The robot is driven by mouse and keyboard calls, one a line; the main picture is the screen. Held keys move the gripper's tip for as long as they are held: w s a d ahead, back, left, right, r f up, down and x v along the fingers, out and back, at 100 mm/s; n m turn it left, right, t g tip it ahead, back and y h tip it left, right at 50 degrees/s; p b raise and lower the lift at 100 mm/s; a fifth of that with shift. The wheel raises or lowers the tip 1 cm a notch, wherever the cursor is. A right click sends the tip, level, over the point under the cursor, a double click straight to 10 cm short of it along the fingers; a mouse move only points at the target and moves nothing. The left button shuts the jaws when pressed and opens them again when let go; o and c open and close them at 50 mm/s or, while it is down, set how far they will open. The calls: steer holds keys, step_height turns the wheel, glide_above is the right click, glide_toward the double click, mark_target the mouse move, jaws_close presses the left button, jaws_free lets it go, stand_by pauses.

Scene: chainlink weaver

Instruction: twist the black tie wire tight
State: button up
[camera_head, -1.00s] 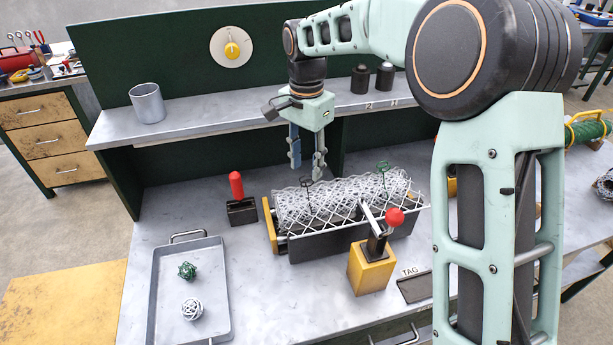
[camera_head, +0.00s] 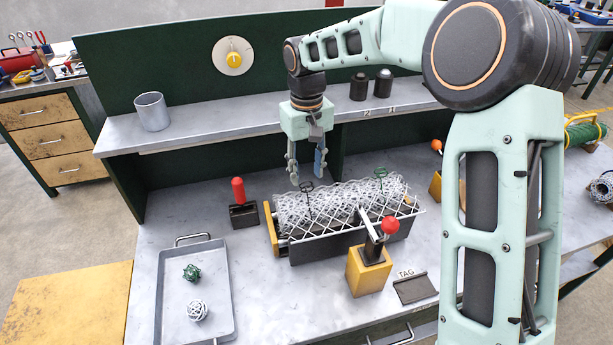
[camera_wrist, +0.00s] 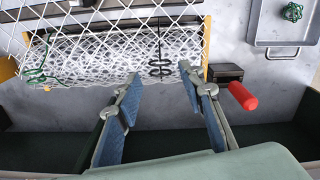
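The black tie wire (camera_head: 306,188) stands up from the left part of the grey chain-link mesh roll (camera_head: 340,198). In the wrist view the black tie wire (camera_wrist: 160,66) shows as a looped, curled piece on the mesh. A green tie wire (camera_head: 380,173) stands farther right on the roll and appears at the left of the wrist view (camera_wrist: 38,72). My gripper (camera_head: 307,179) is open and empty, pointing down just above the black tie wire. In the wrist view its two blue-padded fingertips (camera_wrist: 161,77) lie on either side of the wire's near end, apart from each other. Contact cannot be told.
A red-handled clamp (camera_head: 238,191) stands left of the roll, and a red-knobbed lever on a yellow block (camera_head: 369,272) stands in front. A grey tray (camera_head: 233,300) holds a green and a white wire ball. A shelf (camera_head: 210,132) runs behind.

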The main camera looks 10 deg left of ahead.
mark_target(306, 182)
steer(key=n+p, duration=0.2)
steer(key=n, duration=0.2)
steer(key=shift+r+n, duration=0.15)
steer(key=shift+n, duration=0.15)
steer(key=n+p, duration=0.2)
steer(key=n, duration=0.2)
steer(key=n+p, duration=0.1)
steer(key=n, duration=0.1)
steer(key=shift+n+p, duration=0.3)
steer(key=shift+n, duration=0.6)
steer(key=n, duration=0.3)
step_height(306, 182, down, 4)
steer(key=b, duration=0.2)
steer(key=shift+f+b, duration=0.2)
steer(key=shift+b, duration=0.1)
